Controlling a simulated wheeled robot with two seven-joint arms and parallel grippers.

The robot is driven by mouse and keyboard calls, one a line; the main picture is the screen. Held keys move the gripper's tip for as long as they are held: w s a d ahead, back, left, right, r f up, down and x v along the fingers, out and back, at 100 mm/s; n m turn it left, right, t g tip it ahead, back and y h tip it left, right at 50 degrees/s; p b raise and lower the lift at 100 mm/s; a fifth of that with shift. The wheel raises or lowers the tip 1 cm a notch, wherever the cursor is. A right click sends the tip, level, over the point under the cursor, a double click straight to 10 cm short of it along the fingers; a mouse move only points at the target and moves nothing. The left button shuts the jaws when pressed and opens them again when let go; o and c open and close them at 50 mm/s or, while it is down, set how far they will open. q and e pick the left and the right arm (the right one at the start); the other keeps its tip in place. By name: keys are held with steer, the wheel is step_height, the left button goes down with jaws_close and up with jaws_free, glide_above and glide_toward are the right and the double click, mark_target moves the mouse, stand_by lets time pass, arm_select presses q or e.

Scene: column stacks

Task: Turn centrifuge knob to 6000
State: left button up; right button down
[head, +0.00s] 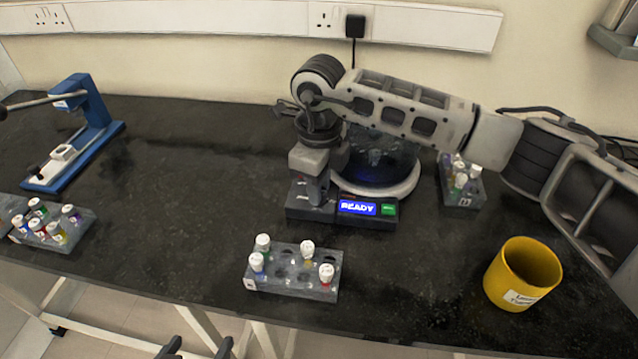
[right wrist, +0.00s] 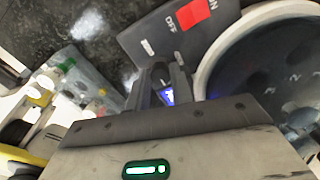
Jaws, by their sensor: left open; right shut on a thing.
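The centrifuge (head: 398,192) stands mid-bench, with a dark round bowl in a pale rim and a low dark front panel. The panel has a lit blue READY display (head: 357,208) and a green button (head: 388,210). My right gripper (head: 312,197) points down onto the panel's left part, beside the display. In the right wrist view its fingers (right wrist: 168,92) are shut on the knob, which they mostly hide; a small blue-white glow shows between them. I cannot read the knob's setting. My left gripper (head: 197,349) is open and empty at the bottom edge.
A grey tube rack (head: 290,286) stands in front of the centrifuge, another rack (head: 462,199) to its right, and one (head: 50,232) far left. A yellow cup (head: 522,275) stands front right. A blue press-like device (head: 88,125) stands back left. The bench between is clear.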

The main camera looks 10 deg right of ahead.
steer(key=shift+r, duration=0.1)
steer(key=c, duration=1.2)
jaws_free()
steer(key=shift+c, duration=0.2)
arm_select(q)
steer(key=shift+b, duration=0.4)
arm_select(e)
step_height(320, 180, up, 16)
arm_select(q)
steer(key=shift+f, duration=0.1)
